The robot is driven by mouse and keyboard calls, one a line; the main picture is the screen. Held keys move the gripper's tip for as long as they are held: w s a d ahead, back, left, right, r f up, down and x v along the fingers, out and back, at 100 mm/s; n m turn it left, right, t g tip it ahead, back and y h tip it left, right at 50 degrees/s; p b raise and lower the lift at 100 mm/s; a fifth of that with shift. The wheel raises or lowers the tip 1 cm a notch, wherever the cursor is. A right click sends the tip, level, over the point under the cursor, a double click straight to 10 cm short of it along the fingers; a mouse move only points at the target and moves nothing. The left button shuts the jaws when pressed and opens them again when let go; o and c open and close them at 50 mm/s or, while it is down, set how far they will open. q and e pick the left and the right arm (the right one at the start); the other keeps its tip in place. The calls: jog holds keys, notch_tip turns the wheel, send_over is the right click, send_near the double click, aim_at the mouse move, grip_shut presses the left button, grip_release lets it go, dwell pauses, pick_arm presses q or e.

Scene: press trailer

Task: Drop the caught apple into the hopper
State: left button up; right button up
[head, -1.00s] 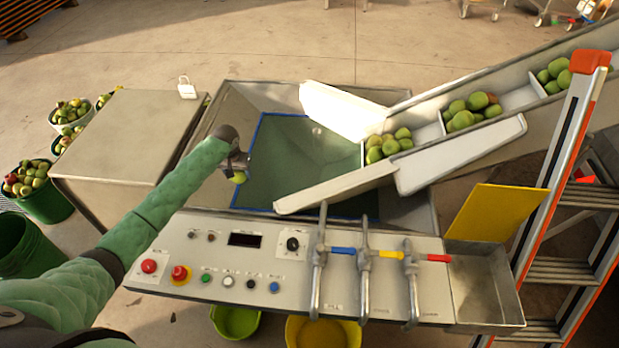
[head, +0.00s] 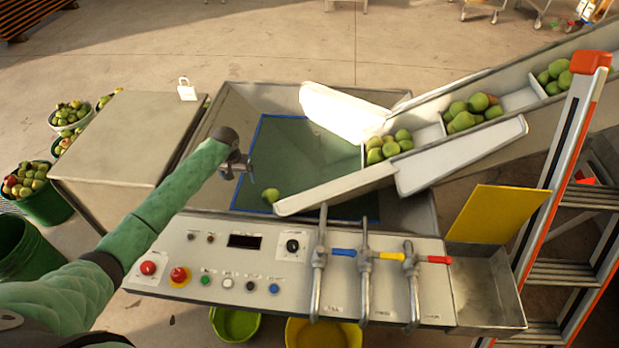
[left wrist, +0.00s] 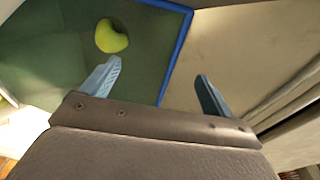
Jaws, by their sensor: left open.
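A green apple (head: 271,195) is inside the hopper (head: 222,117), over its green, blue-edged bottom, near the lower end of the chute. It also shows in the left wrist view (left wrist: 111,36), beyond the fingers and apart from them. My left gripper (head: 238,172) is over the left part of the hopper, left of the apple. In the left wrist view its two fingers (left wrist: 158,85) are spread with nothing between them. I cannot tell whether the apple is at rest or still falling. My right gripper is not in view.
A conveyor chute (head: 440,150) with several apples slopes into the hopper from the right. A control panel (head: 215,262) with buttons and levers lies in front. A metal table (head: 125,140) stands left, and a ladder (head: 562,180) stands right.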

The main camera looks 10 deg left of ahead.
pick_arm(q)
notch_tip(320, 180, up, 8)
jog(key=b, duration=0.2)
jog(key=shift+s+f, duration=0.25)
jog(key=shift+s, duration=0.2)
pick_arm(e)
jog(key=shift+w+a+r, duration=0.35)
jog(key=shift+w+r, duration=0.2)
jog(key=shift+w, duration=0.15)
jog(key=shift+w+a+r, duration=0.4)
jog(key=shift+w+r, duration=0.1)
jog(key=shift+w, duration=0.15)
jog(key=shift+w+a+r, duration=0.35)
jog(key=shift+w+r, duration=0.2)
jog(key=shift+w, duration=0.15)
